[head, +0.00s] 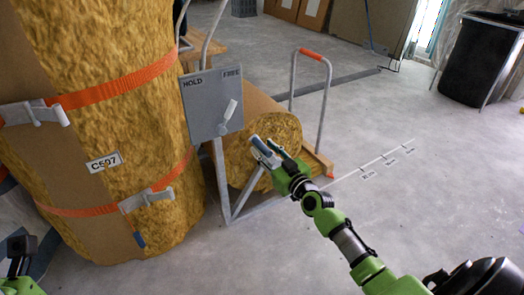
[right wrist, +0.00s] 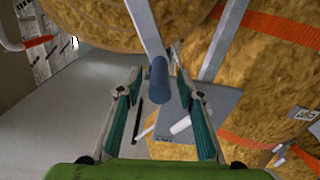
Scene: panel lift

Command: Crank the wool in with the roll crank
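The roll crank shows in the right wrist view as a flat metal arm (right wrist: 146,25) with a blue-grey handle (right wrist: 159,80) at its end. My right gripper (head: 268,152) is in front of the smaller wool roll (head: 283,131) in the head view. In the right wrist view its two fingers are spread, one on each side of the handle, with gaps to both pads. The handle seems to reach between the fingertips. In the head view the gripper largely hides the crank. My left gripper (head: 20,252) is at the lower left edge, dark and partly cut off.
A tall strapped wool roll (head: 130,110) labelled C507 stands at left. A metal hoop (head: 326,95) rises behind.

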